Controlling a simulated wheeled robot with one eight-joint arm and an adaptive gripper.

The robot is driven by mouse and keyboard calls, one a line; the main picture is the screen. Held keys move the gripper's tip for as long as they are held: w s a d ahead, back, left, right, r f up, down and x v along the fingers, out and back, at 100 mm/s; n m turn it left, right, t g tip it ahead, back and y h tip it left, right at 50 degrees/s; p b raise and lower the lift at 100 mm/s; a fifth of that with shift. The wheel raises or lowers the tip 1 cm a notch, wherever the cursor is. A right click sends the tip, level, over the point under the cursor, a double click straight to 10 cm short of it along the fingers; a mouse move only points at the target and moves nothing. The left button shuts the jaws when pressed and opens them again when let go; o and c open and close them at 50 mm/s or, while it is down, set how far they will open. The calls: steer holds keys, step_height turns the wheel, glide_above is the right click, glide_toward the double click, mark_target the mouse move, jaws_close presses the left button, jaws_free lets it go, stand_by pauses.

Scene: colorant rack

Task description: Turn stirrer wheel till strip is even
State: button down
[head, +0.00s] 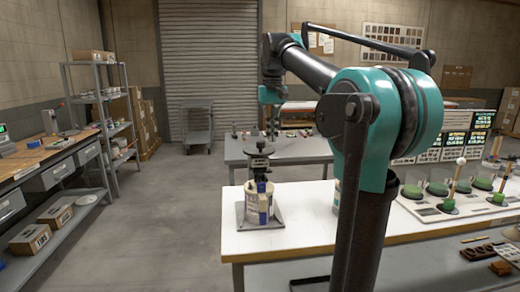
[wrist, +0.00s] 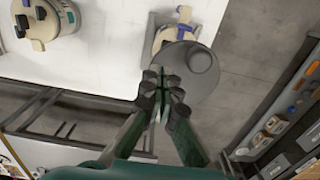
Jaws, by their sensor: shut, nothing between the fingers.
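The stirrer stand (head: 258,215) is at the left end of the white table, with a pale can and a blue part at its front. Its dark top, seemingly the wheel (head: 260,162), is small in the head view. In the wrist view a grey round disc (wrist: 200,72), likely that wheel, hides part of the pale can (wrist: 163,42). My gripper (wrist: 160,88) is shut and empty, with its tips at the disc's left edge in the picture; contact cannot be told. In the head view my gripper (head: 272,135) is above the stand. I cannot make out the strip clearly.
A second lidded can (wrist: 45,22) stands on the white table (head: 300,222), left in the wrist view. Green-filled cups (head: 448,205) and display panels are at the right. A grey back table (head: 285,150) holds small items. Open floor (head: 170,190) lies at left.

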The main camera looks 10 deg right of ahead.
mark_target(271, 150)
steer(key=shift+f, duration=0.1)
steer(key=shift+f, duration=1.4)
steer(key=shift+s+a, duration=0.1)
steer(key=shift+s, duration=0.2)
